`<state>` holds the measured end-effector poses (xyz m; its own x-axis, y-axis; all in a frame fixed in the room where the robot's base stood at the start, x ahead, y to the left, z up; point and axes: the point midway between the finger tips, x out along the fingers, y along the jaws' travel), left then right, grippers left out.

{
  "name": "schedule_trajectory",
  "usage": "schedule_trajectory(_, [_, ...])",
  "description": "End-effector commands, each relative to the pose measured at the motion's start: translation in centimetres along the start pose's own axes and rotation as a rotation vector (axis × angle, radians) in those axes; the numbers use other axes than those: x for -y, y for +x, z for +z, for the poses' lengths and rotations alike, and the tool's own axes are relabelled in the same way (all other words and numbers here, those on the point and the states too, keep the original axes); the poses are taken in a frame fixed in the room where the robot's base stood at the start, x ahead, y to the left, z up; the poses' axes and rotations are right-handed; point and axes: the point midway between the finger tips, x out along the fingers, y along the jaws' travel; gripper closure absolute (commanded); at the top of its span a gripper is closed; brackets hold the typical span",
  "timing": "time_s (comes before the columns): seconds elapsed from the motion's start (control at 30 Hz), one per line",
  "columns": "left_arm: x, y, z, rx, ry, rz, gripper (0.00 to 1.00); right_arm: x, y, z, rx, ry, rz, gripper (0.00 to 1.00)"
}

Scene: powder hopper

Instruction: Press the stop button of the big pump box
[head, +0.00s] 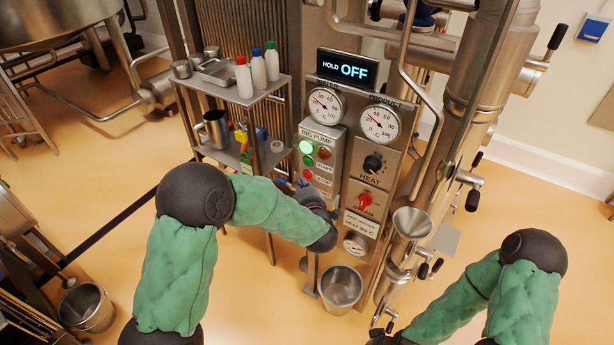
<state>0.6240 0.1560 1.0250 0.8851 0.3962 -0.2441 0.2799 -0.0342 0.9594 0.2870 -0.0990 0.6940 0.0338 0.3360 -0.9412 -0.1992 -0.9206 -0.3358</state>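Below are a green start button (309,161) and a red stop button (308,174). My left gripper (298,186) is just below the stop button and close to the box; I cannot tell whether it touches. Its fingers are small and partly hidden, so their opening is unclear. My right gripper (383,335) is at the bottom edge, mostly hidden by its arm.
A metal shelf (228,86) with several bottles stands left of the box. A display (347,68) reads HOLD OFF. A heat knob (373,163) and red steam switch (365,202) sit to the right. A funnel (412,223) and bucket (340,287) are lower down.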

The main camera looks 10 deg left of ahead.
Motion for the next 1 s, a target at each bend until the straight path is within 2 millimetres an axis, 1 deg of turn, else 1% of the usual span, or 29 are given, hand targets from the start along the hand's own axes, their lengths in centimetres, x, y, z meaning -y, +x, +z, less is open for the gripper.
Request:
schedule_trajectory(0.37, [0.00,0.00,0.00,0.000,0.000,0.000,1.00,0.00,0.00,0.00,0.000,0.000,0.000,0.60])
schedule_trajectory(0.7, [-0.19,0.54,0.54,0.000,0.000,0.000,1.00,-0.14,0.40,-0.02,0.000,0.000,0.000,0.60])
schedule_trajectory(1.0, [-0.25,0.56,0.57,0.000,0.000,0.000,1.00,-0.13,0.37,-0.01,0.000,0.000,0.000,0.60])
